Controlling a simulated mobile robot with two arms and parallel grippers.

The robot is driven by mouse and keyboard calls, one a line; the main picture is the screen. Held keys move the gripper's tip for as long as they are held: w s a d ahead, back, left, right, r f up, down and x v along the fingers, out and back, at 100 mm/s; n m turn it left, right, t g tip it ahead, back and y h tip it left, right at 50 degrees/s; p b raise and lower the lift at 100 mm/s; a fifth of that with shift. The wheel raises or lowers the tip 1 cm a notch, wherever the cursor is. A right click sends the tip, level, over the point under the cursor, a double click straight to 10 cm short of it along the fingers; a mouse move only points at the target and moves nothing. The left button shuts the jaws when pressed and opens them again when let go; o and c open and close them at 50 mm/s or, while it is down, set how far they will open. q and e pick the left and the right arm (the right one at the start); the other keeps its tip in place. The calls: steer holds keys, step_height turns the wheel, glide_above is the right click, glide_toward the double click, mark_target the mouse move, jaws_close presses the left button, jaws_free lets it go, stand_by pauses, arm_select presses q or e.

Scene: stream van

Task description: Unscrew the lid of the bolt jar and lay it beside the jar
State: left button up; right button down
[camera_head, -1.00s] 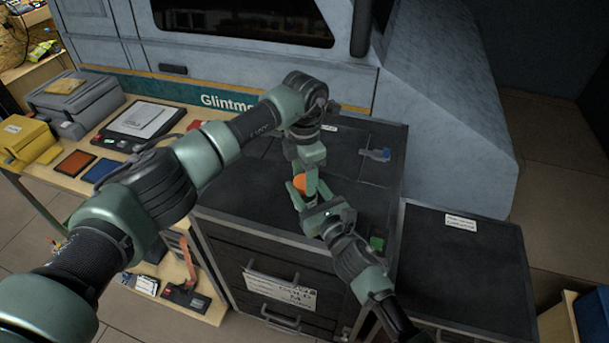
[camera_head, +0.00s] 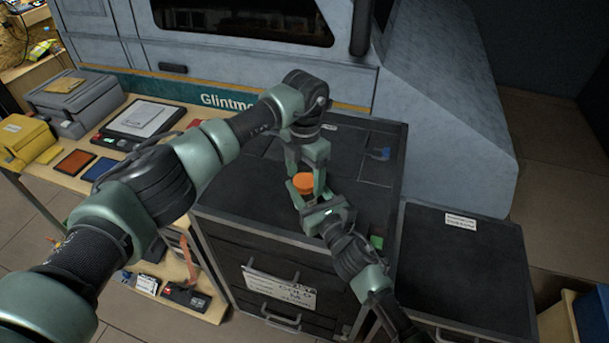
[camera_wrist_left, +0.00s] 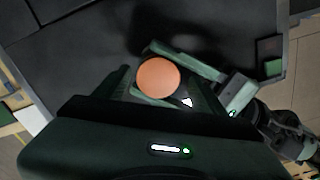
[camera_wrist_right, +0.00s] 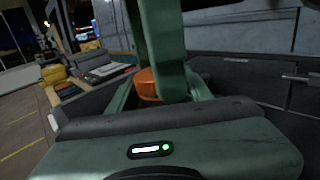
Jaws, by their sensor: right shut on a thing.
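The bolt jar stands on the dark cabinet top, and its round orange lid (camera_head: 304,182) is on top of it. The lid also shows from above in the left wrist view (camera_wrist_left: 158,78) and from the side in the right wrist view (camera_wrist_right: 150,83). My left gripper (camera_head: 305,178) points down over the jar, its fingers apart on either side of the lid, with gaps visible in the left wrist view. My right gripper (camera_head: 306,197) reaches in from the front right and is shut on the jar body below the lid. The fingers hide most of the jar.
The dark cabinet top (camera_head: 245,205) is bare left of the jar. A lower dark surface (camera_head: 460,260) adjoins on the right; a cluttered bench is left.

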steer(key=shift+d+f, duration=0.1)
steer(key=shift+f, duration=0.3)
